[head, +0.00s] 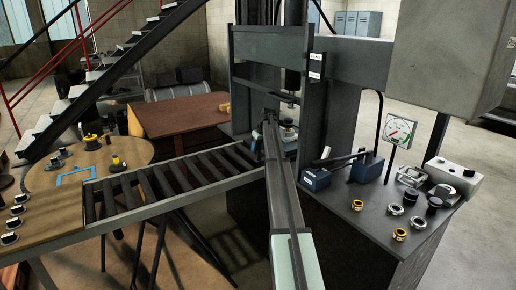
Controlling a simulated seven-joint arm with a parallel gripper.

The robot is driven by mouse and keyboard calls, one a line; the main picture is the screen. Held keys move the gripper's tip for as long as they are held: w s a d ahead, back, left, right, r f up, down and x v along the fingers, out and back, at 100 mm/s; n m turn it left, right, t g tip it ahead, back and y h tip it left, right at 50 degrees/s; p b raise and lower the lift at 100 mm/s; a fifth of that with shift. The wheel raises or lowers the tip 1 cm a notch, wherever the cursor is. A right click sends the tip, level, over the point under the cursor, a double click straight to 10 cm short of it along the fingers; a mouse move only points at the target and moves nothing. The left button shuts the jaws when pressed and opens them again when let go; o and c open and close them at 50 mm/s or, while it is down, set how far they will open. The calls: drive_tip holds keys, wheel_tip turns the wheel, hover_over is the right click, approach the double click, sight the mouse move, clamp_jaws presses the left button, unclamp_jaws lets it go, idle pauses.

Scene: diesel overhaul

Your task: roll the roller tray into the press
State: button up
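A roller track (170,185) of dark cross rollers between grey rails runs from the left to the press (312,110). A flat brown board (60,212) lies at the track's left end, with small dark-and-light parts along its left side. I cannot tell whether this board is the roller tray or a fixed top. The visible rollers are bare. My arm reaches from the bottom centre up to the press opening. My gripper (268,124) is at its far end, small and dark in front of the opening. Its fingers cannot be made out, and my arm hides part of the press.
Right of the press, a dark bench (375,225) holds a blue-grey pump unit (316,179), a dial gauge (399,129) and several rings. A stair rises at the left.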

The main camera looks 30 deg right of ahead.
drive_tip(key=shift+a, duration=0.1)
drive_tip(key=shift+s+r, duration=0.15)
drive_tip(key=shift+r, duration=0.25)
drive_tip(key=v, duration=1.3)
